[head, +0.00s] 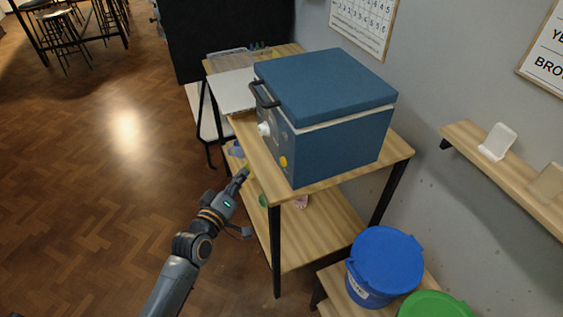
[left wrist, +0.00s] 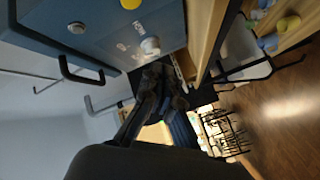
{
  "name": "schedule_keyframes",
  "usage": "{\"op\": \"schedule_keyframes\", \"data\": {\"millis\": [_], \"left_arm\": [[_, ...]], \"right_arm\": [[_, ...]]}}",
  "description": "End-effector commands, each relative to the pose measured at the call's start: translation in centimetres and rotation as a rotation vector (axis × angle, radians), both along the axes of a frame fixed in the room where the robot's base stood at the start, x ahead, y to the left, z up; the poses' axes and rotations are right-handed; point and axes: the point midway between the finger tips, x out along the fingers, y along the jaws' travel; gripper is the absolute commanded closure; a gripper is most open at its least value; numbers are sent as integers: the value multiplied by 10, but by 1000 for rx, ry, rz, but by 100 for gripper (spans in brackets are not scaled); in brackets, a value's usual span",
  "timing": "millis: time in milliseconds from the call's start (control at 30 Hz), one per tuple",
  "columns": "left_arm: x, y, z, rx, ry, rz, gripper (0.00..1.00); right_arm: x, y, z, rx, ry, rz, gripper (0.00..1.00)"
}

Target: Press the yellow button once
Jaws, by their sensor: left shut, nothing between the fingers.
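The yellow button (head: 283,161) is a small round knob on the front face of a blue box-shaped kiln (head: 340,145). In the left wrist view the button (left wrist: 130,4) is cut by the top edge. A white dial (head: 263,129) is on the same face; in the left wrist view it (left wrist: 150,46) lies between the button and my fingers. My left gripper (head: 244,173) is shut and empty, left of the button in the head view and apart from it. Its dark fingers also show in the left wrist view (left wrist: 158,82). My right gripper is not in view.
The kiln stands on a wooden table (head: 399,153) with dark legs and a lower shelf (head: 316,238) holding small items. A black handle (head: 262,94) sticks out from the kiln's lid. A blue bucket (head: 385,262) stands at lower right. The floor on the left is open.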

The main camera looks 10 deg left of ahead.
Motion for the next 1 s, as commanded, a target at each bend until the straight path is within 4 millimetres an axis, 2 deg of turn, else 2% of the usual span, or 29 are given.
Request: {"op": "schedule_keyframes", "data": {"millis": [300,500,700,1000], "left_arm": [[26,-38,0,-5,-2,-1,100],[38,-55,1,-3,1,0,100],[43,-63,1,0,-1,-1,100],[43,-64,0,0,0,-1,100]], "right_arm": [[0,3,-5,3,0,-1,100],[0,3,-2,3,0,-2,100],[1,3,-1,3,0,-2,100],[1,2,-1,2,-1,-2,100]]}}
